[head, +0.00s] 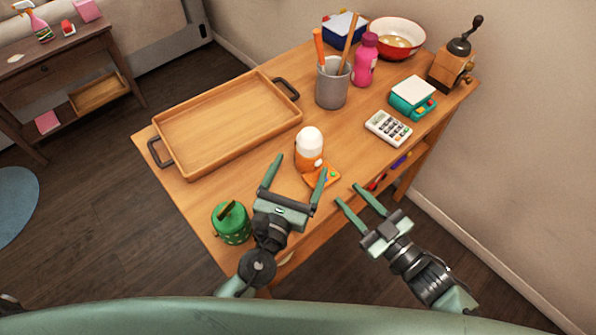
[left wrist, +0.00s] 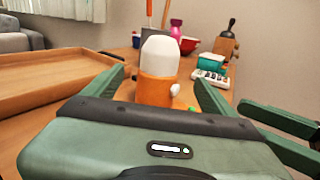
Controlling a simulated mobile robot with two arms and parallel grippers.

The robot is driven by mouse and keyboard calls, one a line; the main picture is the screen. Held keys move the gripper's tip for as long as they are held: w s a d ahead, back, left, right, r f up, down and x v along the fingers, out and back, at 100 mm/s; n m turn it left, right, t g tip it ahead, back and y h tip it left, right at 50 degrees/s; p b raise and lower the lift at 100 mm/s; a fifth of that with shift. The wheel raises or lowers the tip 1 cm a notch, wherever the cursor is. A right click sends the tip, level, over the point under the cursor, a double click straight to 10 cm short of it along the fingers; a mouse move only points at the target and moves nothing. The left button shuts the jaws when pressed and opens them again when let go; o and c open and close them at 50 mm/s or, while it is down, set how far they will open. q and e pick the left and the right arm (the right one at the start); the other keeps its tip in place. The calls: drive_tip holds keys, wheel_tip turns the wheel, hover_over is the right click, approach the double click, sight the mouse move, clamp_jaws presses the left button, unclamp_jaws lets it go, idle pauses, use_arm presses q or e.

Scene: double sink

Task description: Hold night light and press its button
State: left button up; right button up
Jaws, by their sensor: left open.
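The night light (head: 309,148) has a white domed top and an orange base. It stands upright on the wooden table. In the left wrist view the night light (left wrist: 158,72) shows a small white knob, likely its button, on the right side of its base. My left gripper (head: 297,172) is open, with its fingers pointing at the night light, which appears ahead between the fingertips; I cannot tell if they touch it. My right gripper (head: 347,194) is open and empty near the table's front edge, to the right of the left gripper.
An orange flat item (head: 322,177) lies by the left gripper's right finger. A wooden tray (head: 228,125) is to the left and a green pot (head: 231,224) is at the front left. A calculator (head: 388,128) and a grey utensil cup (head: 332,86) stand beyond.

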sight(309, 148)
use_arm(q)
drive_tip(key=shift+w+a+f, duration=0.1)
drive_tip(key=shift+f, duration=0.15)
drive_tip(key=x, duration=0.7)
drive_tip(key=shift+w+f, duration=0.1)
drive_tip(key=shift+w, duration=0.1)
drive_tip(key=c, duration=1.6)
use_arm(e)
clamp_jaws()
idle(0.5)
